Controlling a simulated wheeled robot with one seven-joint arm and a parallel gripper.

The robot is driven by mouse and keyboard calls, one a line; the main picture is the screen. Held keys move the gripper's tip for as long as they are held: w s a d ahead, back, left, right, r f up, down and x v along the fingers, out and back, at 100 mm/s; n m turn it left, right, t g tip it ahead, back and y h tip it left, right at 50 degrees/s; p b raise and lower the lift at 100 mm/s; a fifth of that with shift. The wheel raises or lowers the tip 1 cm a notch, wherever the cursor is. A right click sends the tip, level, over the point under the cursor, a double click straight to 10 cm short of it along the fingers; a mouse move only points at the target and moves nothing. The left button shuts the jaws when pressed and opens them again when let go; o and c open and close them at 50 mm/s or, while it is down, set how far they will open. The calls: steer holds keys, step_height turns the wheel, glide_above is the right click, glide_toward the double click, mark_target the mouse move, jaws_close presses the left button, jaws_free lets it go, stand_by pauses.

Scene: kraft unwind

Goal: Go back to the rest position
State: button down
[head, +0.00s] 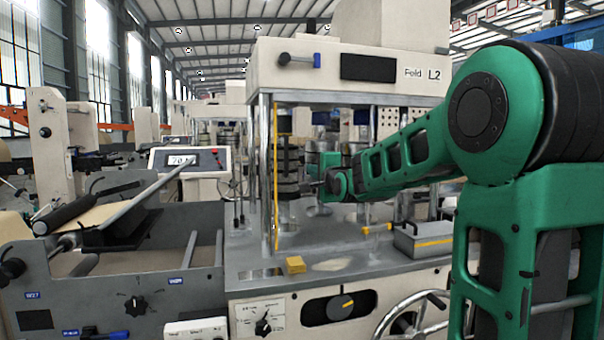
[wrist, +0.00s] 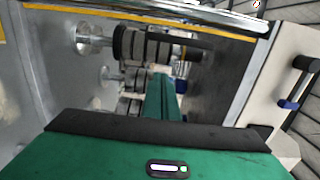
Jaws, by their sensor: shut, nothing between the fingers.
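My gripper (head: 314,188) is at the end of my green arm in the head view, small and dark, with its fingers shut and nothing held. It is raised above the grey deck of the machine marked Fold L2 (head: 380,67), near the dark banded rollers (head: 288,170) behind a chrome post. I cannot tell whether it touches anything. In the wrist view my green wrist housing fills the bottom, and the rollers (wrist: 150,45) lie beyond it. My fingertips cannot be made out clearly there.
A yellow block (head: 295,265) and a grey box with a yellow stripe (head: 423,240) sit on the deck. Chrome posts (head: 266,175) stand around the work space. A handwheel (head: 412,316) is at the front. A display panel (head: 185,161) stands at left.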

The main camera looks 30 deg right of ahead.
steer(key=s+f+n+g, duration=0.7)
steer(key=s+f+g, duration=0.2)
steer(key=s+f, duration=1.25)
steer(key=s+a+f+n+g+y, duration=0.1)
steer(key=s+a+f+n+g, duration=0.1)
steer(key=s, duration=0.7)
steer(key=s+a+f+n+g+y, duration=0.1)
steer(key=s+f+g, duration=0.3)
steer(key=s, duration=0.5)
steer(key=s+a+f+n+g+y, duration=0.1)
steer(key=s+a+f+n+g, duration=0.1)
steer(key=s, duration=0.6)
steer(key=shift+s+a+f+n+g+y, duration=0.3)
steer(key=shift+s+a+f+n+g, duration=0.15)
steer(key=shift+f+n, duration=0.35)
steer(key=shift+r, duration=0.1)
steer(key=shift+w+f, duration=0.25)
steer(key=shift+w, duration=0.4)
